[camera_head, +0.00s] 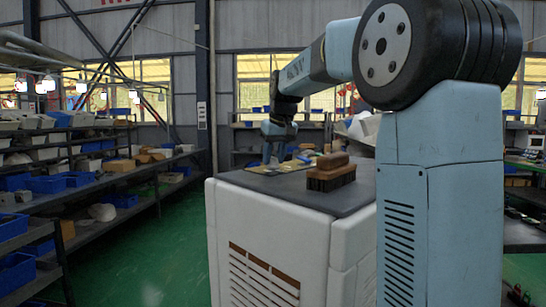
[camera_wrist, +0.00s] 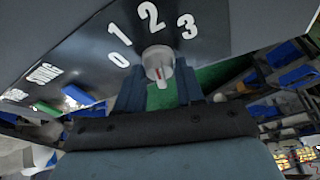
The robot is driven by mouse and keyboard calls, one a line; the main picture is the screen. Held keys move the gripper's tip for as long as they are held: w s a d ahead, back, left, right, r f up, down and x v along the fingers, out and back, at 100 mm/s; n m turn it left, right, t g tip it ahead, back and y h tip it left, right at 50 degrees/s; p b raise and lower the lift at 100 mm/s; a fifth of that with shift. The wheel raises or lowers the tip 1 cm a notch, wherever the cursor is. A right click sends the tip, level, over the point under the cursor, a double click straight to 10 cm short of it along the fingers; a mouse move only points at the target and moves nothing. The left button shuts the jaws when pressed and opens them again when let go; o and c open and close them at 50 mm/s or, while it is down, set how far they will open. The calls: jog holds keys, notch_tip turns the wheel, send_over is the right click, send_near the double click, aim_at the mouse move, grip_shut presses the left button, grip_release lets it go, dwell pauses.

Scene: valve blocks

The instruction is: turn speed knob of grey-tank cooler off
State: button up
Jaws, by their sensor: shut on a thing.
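The cooler (camera_head: 280,235) has a white body, a dark grey top and a slatted front in the head view. In the wrist view, the speed knob (camera_wrist: 158,62) is light grey with a small red mark and sits on a dark panel. The numbers 0, 1, 2 and 3 curve around it. My gripper (camera_wrist: 160,82) has one finger on each side of the knob and is shut on it. The head view shows my gripper (camera_head: 270,156) at the far side of the cooler's top. Which number the knob points to is hard to tell.
A brush (camera_head: 331,175) with a wooden handle stands on the cooler's top. Shelves with blue bins (camera_head: 60,184) stand to the left, with clear green floor (camera_head: 140,255) between.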

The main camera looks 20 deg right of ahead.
jog(key=m+h, duration=0.1)
jog(key=m, duration=0.1)
jog(key=m+h, duration=0.1)
jog(key=m, duration=0.2)
jog(key=shift+a, duration=0.2)
jog(key=shift+w+a+m+g+h, duration=0.1)
jog(key=shift+m+g+h, duration=0.25)
jog(key=shift+m, duration=0.85)
jog(key=shift+m+g+h, duration=0.15)
jog(key=shift+m+h, duration=0.3)
jog(key=shift+m, duration=0.75)
jog(key=o, duration=1)
jog(key=v, duration=1.3)
jog(key=shift+a+r, duration=0.15)
jog(key=shift+r, duration=0.15)
